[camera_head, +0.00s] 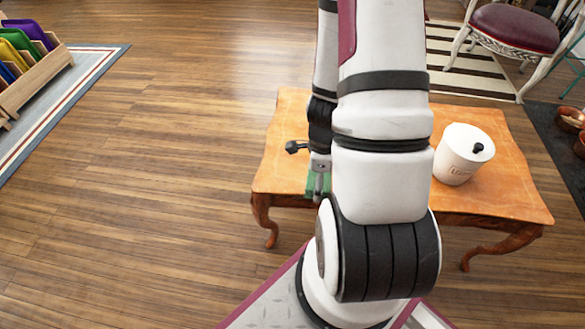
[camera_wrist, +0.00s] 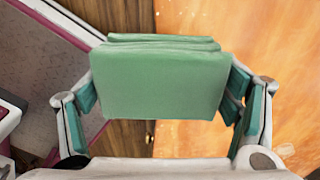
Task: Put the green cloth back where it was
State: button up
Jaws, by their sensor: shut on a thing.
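The green cloth (camera_wrist: 165,84) is a folded, layered block. It fills the space between the two fingers of my gripper (camera_wrist: 165,100) in the wrist view, and the gripper is shut on it. In the head view a small part of the cloth (camera_head: 311,186) shows at the left front part of the orange wooden table (camera_head: 500,190), beside my gripper (camera_head: 319,190). My arm hides much of the table's middle. I cannot tell whether the cloth touches the tabletop; in the wrist view it overlaps the table's edge.
A chair (camera_head: 510,28) is behind at the right. A rack of coloured bins (camera_head: 30,60) stands far left. The wooden floor (camera_head: 150,170) left of the table is clear.

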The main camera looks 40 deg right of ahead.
jog(key=shift+w+a+f+b, duration=0.1)
jog(key=shift+w+f+b, duration=0.1)
jog(key=shift+w+b, duration=0.45)
send_over(294, 169)
jog(key=shift+s+f+b, duration=0.1)
jog(key=shift+f+b, duration=0.2)
jog(key=shift+b, duration=0.05)
notch_tip(294, 169, down, 4)
jog(key=shift+r+b, duration=0.15)
jog(key=shift+b, duration=0.9)
jog(key=shift+r, duration=0.1)
jog(key=o, duration=1.3)
